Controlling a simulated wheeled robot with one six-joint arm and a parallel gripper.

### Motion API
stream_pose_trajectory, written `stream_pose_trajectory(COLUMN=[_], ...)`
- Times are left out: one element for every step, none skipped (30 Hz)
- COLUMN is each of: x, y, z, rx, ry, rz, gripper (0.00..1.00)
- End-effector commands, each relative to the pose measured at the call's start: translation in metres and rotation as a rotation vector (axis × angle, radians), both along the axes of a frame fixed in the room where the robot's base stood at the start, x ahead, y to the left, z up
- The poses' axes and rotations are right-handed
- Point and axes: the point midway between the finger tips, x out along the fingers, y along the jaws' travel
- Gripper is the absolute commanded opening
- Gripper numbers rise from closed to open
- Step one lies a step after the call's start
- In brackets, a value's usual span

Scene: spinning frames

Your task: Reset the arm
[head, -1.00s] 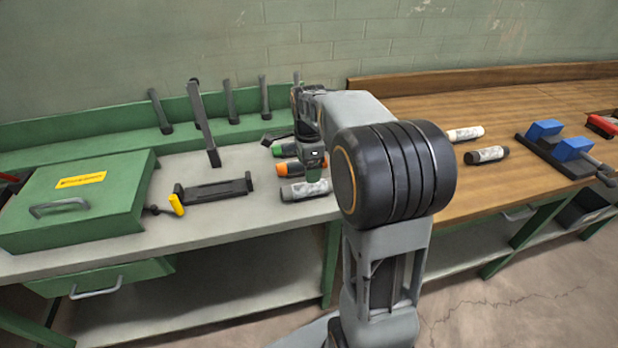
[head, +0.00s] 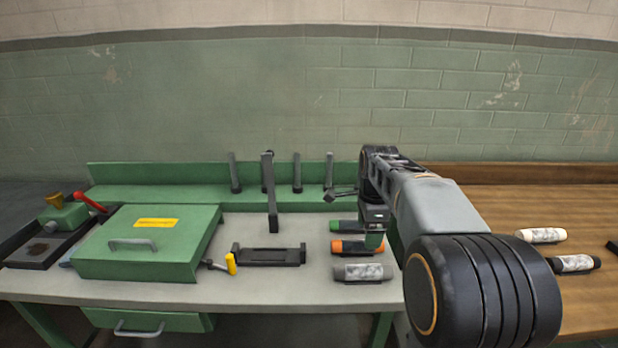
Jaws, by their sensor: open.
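My arm stands at the right of the head view, its large black joint near the lower edge and its forearm reaching away over the bench. My gripper (head: 345,194) is at the far end, to the right of the dark upright posts. It is open and seems empty, pointing left above the back of the grey bench top (head: 300,288). A green-ended cylinder (head: 346,226), an orange-ended cylinder (head: 346,247) and a grey cylinder (head: 362,272) lie near and below it. The arm hides part of the bench.
A green box (head: 148,242) with a handle stands left. A black cradle (head: 268,256) and a yellow-handled tool (head: 230,263) lie beside it. Several dark posts (head: 272,195) stand along the green ledge. A white cylinder (head: 541,235) and a labelled black cylinder (head: 574,264) lie on the wooden bench.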

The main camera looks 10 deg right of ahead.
Motion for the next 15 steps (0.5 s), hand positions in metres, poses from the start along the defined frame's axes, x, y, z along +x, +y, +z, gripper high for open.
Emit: stream_pose_trajectory(x=[0.0, 0.0, 0.001, 0.003, 0.004, 0.004, 0.004, 0.001, -0.004, -0.01, -0.017, -0.027, -0.035, -0.044, -0.058], y=[0.0, 0.0, 0.0, -0.001, -0.001, -0.001, -0.001, 0.0, 0.002, 0.004, 0.008, 0.015, 0.02, 0.025, 0.034], z=[0.0, 0.0, 0.0, 0.0, -0.001, -0.006, -0.012, -0.02, -0.027, -0.03, -0.032, -0.034, -0.035, -0.035, -0.034], rx=[0.0, 0.0, -0.001, -0.004, -0.007, -0.009, -0.01, -0.01, -0.013, -0.018, -0.024, -0.035, -0.045, -0.058, -0.077], ry=[0.0, -0.001, -0.008, -0.015, -0.023, -0.028, -0.027, -0.025, -0.029, -0.035, -0.042, -0.054, -0.063, -0.074, -0.088], rz=[0.016, 0.034, 0.073, 0.113, 0.163, 0.245, 0.315, 0.394, 0.508, 0.602, 0.699, 0.832, 0.931, 1.029, 1.162], gripper=[0.76, 0.76, 0.76, 0.76, 0.76, 0.76, 0.76, 0.76, 0.76, 0.76, 0.76, 0.76, 0.76, 0.76, 0.76])
